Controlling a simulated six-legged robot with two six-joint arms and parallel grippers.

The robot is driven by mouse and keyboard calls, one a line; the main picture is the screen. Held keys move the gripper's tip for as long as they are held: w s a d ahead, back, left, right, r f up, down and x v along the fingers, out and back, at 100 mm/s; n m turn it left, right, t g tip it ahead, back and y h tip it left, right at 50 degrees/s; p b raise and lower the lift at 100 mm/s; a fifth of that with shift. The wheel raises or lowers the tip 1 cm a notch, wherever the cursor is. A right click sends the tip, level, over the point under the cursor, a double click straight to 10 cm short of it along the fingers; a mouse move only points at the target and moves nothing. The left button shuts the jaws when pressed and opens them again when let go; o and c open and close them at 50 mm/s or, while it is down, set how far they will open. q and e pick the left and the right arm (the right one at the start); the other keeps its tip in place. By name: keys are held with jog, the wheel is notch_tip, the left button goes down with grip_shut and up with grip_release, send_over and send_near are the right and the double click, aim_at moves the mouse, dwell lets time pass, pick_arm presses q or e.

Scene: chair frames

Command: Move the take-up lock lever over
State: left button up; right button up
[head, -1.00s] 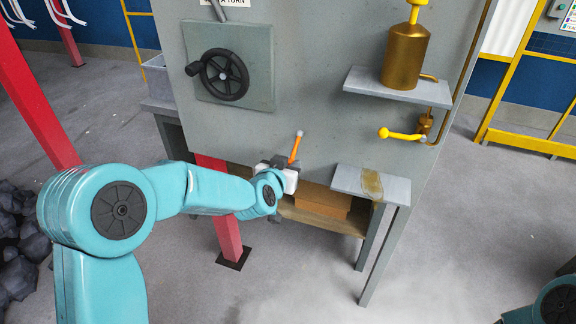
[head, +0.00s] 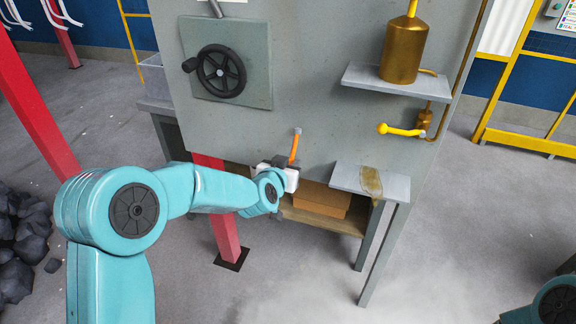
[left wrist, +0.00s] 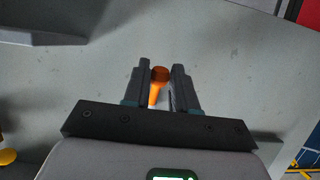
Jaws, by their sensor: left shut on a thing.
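The take-up lock lever is an orange bar (head: 294,148) with a grey tip, standing nearly upright low on the front of the grey machine panel in the head view. My left gripper (head: 288,172) is at the lever's lower part. In the left wrist view the orange lever (left wrist: 159,76) shows between the two dark fingers of my left gripper (left wrist: 160,90), which is shut on it. The lever's pivot is hidden behind the gripper. My right gripper is out of view.
A black handwheel (head: 221,71) is on the panel above left. A brass canister (head: 404,52) stands on a shelf (head: 392,80) at right, above a yellow handle (head: 400,130). A small grey ledge (head: 347,178) juts out just right of the lever. A red post (head: 222,215) stands below.

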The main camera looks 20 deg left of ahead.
pick_arm(q)
jog(key=shift+w+f, duration=0.7)
jog(key=shift+w, duration=0.15)
jog(key=o, duration=0.9)
jog(key=shift+r, duration=0.1)
